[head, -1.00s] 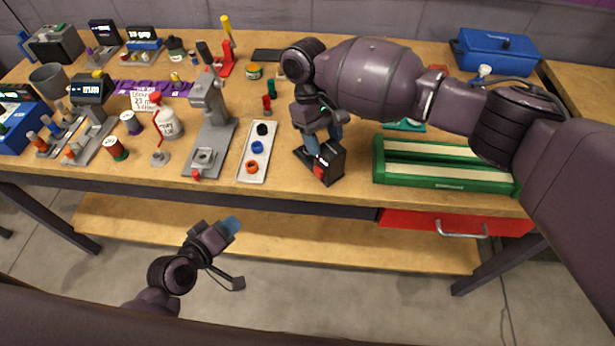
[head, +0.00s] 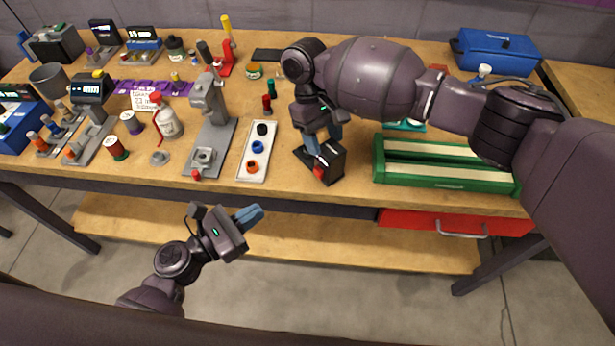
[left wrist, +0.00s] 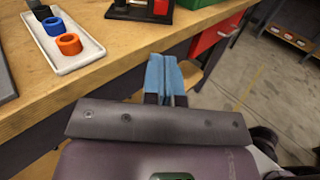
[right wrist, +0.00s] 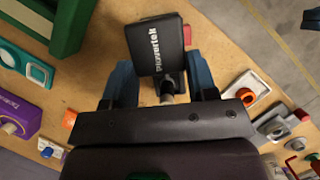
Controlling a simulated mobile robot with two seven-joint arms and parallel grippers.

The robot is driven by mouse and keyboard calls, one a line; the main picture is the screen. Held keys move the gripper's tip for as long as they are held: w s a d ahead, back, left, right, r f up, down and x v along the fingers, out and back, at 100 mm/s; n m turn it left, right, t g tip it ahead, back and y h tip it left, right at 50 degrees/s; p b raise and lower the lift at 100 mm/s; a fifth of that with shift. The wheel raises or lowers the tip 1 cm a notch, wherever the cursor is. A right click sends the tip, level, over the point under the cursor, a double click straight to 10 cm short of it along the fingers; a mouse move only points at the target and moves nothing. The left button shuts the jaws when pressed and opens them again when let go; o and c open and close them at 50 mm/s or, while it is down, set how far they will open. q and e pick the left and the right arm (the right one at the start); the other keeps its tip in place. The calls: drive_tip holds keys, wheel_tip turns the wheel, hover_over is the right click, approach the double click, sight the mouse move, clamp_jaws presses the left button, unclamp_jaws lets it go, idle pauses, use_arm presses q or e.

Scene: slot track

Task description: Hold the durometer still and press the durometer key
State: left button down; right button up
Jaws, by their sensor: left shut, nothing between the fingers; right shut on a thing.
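The durometer (head: 331,164) is a dark boxy device near the front edge of the bench, with a red key (head: 318,173) low on its front. My right gripper (head: 324,143) is shut on it from above, one blue finger on each side. In the right wrist view the durometer's labelled dark housing (right wrist: 155,45) shows between the fingers, with part of the red key (right wrist: 187,34) beyond it. My left gripper (head: 250,215) is shut and empty, in front of and below the bench edge, left of the durometer. The left wrist view shows the durometer (left wrist: 128,11) and key (left wrist: 160,7) beyond its fingertips.
A white tray (head: 245,171) with black, blue and orange rings lies left of the durometer. A grey stand (head: 222,135) is further left. A green slotted block (head: 445,184) is on the right. A red drawer (head: 400,219) hangs below the bench top. The space before the bench is open.

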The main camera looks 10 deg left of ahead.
sight(316, 174)
use_arm(q)
drive_tip(key=shift+n, duration=0.4)
use_arm(e)
drive_tip(key=shift+f, duration=0.1)
use_arm(q)
drive_tip(key=shift+d, duration=0.1)
drive_tip(key=x, duration=1.4)
